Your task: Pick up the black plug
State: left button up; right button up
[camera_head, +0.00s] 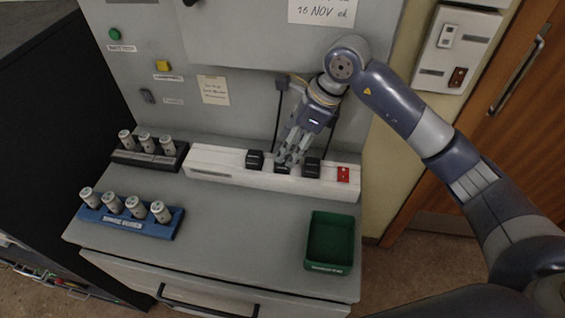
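A white power strip (222,163) runs along the back of the console top. Black plugs sit in it: a left one (254,159), a middle one (282,169) and a right one (311,168). My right gripper (288,160) points down at the strip, with its fingertips at the middle plug. The fingers hide much of that plug, and I cannot tell whether they touch or grip it. The left and right plugs stand clear on either side of the fingers. My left gripper is not in view.
A red switch (343,174) is at the strip's right end. Black cords hang behind my gripper. A green tray (330,241) stands at front right. A dark rack (150,157) and a blue rack (130,220) hold white cylinders at left. The middle top is clear.

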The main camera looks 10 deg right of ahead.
aim_at(283, 166)
jog(key=x, duration=0.1)
jog(key=p+x, duration=0.2)
jog(key=x, duration=0.1)
jog(key=shift+s+f, duration=0.15)
jog(key=shift+s, duration=0.1)
jog(key=shift+w+a+f, duration=0.1)
jog(key=shift+f, duration=0.2)
jog(key=shift+c, duration=0.8)
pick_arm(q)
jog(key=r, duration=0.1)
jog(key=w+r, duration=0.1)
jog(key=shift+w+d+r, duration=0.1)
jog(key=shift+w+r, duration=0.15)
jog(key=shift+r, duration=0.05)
pick_arm(e)
jog(key=c, duration=1)
